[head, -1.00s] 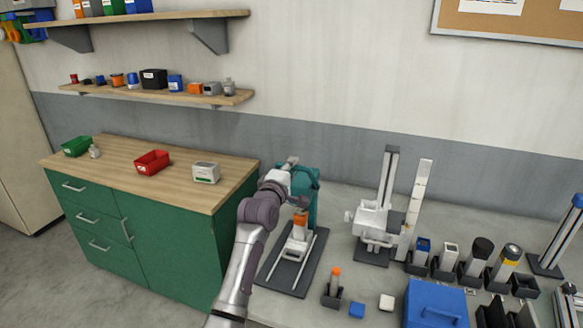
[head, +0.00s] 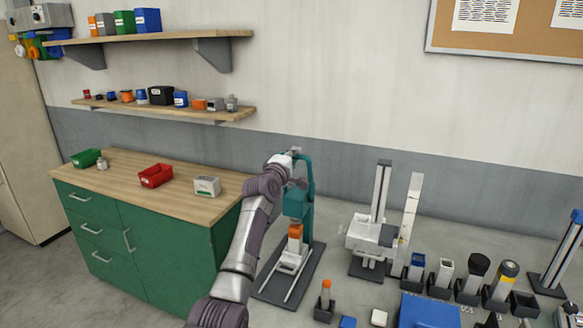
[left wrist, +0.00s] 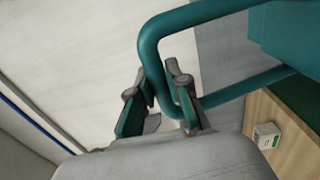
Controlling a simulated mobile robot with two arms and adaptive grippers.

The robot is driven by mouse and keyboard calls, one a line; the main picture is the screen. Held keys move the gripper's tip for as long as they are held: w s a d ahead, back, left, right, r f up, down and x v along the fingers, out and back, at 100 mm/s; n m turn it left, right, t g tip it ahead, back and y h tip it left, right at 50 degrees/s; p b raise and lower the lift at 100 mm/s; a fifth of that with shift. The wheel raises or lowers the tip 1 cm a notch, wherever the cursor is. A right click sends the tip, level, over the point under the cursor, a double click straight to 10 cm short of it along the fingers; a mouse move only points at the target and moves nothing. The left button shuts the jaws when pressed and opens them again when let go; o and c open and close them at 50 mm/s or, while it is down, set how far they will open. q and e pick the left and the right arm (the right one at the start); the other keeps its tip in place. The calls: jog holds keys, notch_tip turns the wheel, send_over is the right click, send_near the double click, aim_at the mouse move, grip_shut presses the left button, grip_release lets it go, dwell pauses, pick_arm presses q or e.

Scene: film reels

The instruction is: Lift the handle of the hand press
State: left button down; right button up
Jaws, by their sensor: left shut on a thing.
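The hand press (head: 296,203) stands on the bench in the head view, with a teal head and upright on a dark base. Its handle is a teal bent tube; a large loop of the handle (left wrist: 149,45) fills the upper part of the left wrist view. My left gripper (head: 293,154) is at the top of the press in the head view, small and partly hidden by my arm. In the left wrist view my left gripper (left wrist: 158,82) is shut on the handle, a finger on each side of the tube. My right gripper is out of view.
An orange-topped piece (head: 295,231) stands under the press head. A white and grey stand (head: 372,235) is to the right, with several holders beyond it. A blue box (head: 428,312) is in front. A green cabinet (head: 170,245) with a wooden top stands left.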

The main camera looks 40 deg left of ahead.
pick_arm(q)
jog(key=shift+w+a+r, duration=0.1)
jog(key=shift+w+r, duration=0.2)
jog(key=shift+w, duration=0.1)
jog(key=shift+x, duration=0.9)
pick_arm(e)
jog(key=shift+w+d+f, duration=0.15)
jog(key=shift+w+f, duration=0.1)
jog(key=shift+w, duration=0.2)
pick_arm(q)
jog(key=shift+s+r, duration=0.1)
jog(key=shift+r, duration=0.05)
jog(key=c, duration=1.1)
grip_release()
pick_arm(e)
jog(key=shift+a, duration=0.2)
